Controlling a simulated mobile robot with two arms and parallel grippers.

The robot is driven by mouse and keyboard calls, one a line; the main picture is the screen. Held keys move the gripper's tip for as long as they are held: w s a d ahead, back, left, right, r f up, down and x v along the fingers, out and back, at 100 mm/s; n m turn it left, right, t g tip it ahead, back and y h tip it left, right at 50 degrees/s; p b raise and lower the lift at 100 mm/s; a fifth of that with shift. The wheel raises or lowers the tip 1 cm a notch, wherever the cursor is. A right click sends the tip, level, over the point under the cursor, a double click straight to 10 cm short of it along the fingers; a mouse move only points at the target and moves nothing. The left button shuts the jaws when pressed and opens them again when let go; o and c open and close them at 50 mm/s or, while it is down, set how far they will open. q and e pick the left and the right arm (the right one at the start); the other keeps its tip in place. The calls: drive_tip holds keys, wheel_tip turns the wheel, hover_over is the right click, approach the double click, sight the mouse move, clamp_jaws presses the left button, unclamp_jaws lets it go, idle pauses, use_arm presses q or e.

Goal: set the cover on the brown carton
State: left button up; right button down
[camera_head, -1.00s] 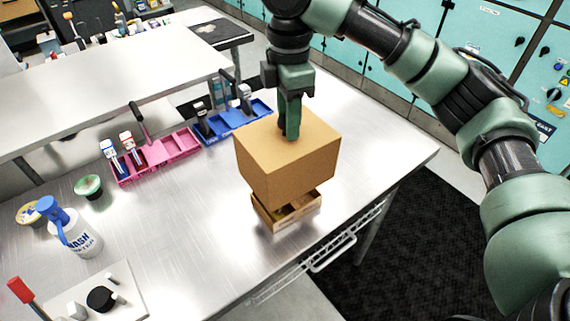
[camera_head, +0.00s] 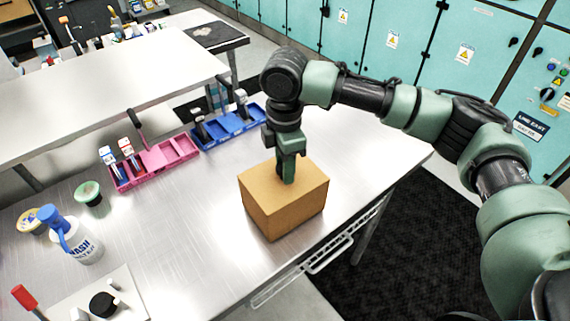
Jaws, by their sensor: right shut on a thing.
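The brown cover (camera_head: 283,207) is a box-shaped lid, upright near the front right edge of the steel table. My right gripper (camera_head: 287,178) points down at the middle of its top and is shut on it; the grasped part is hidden. The brown carton is fully hidden beneath the cover, whose lower edge appears at or close to the table. I cannot tell whether the cover is fully seated. My left gripper is not in view.
The steel table (camera_head: 185,235) is clear around the cover. A pink tray (camera_head: 155,162) and a blue tray (camera_head: 232,127) lie behind it. A white wash bottle (camera_head: 85,248), a green-rimmed cup (camera_head: 90,192) and a white block with a black knob (camera_head: 104,303) stand at left.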

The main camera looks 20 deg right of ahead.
drive_tip(key=shift+f, duration=0.15)
drive_tip(key=c, duration=1)
unclamp_jaws()
drive_tip(key=shift+f, duration=0.1)
drive_tip(key=shift+c, duration=0.2)
drive_tip(key=shift+r, duration=0.5)
wheel_tip(320, 180, up, 12)
drive_tip(key=b, duration=0.2)
drive_tip(key=shift+f+b, duration=0.2)
drive_tip(key=shift+b, duration=0.15)
